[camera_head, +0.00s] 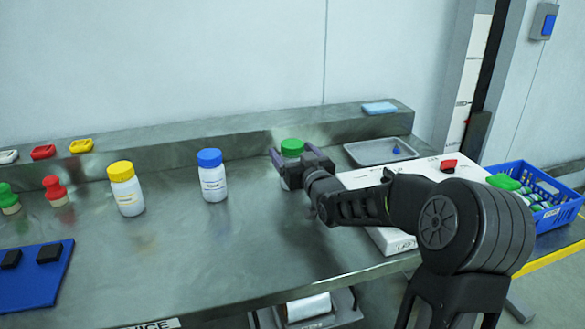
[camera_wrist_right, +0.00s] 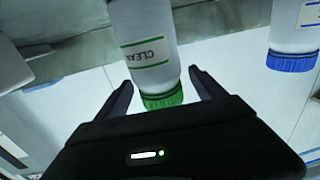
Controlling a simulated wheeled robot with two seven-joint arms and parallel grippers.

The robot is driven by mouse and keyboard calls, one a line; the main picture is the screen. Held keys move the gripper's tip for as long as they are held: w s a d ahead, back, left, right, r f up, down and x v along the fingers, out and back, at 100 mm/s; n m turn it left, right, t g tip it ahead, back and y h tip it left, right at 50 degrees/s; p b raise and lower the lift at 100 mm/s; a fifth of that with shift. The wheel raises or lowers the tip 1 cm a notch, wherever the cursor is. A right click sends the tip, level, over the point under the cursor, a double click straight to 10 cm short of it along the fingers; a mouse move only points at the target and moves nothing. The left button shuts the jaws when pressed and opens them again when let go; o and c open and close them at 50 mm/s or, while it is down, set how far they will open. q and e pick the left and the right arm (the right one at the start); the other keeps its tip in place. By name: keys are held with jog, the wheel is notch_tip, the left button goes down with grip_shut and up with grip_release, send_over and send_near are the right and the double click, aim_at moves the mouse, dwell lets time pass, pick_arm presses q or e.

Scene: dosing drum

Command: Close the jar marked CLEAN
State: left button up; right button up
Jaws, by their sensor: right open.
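The jar marked CLEAN (camera_wrist_right: 148,45) is white with a green-edged label and stands upright on the metal bench. Its green lid (camera_head: 291,147) sits on its top; I cannot tell how tight it is. In the right wrist view the jar appears upside down, with the lid (camera_wrist_right: 163,99) nearest my gripper. My right gripper (camera_head: 290,159) is open, its fingers on either side of the jar near the lid, with gaps visible in the wrist view (camera_wrist_right: 160,78). It partly hides the jar in the head view. My left gripper is not in view.
A blue-lidded jar (camera_head: 211,176) and a yellow-lidded jar (camera_head: 126,189) stand left of the CLEAN jar. A metal tray (camera_head: 365,153), a white box (camera_head: 360,180) and a blue crate (camera_head: 553,215) are to the right.

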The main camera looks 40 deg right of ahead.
jog(key=x, duration=0.3)
jog(key=shift+w+d, duration=0.1)
jog(key=shift+w, duration=0.1)
jog(key=shift+c, duration=0.2)
jog(key=c, duration=1.5)
notch_tip(320, 180, up, 10)
jog(key=shift+p, duration=0.35)
jog(key=shift+c, duration=0.2)
jog(key=o, duration=0.9)
grip_shut()
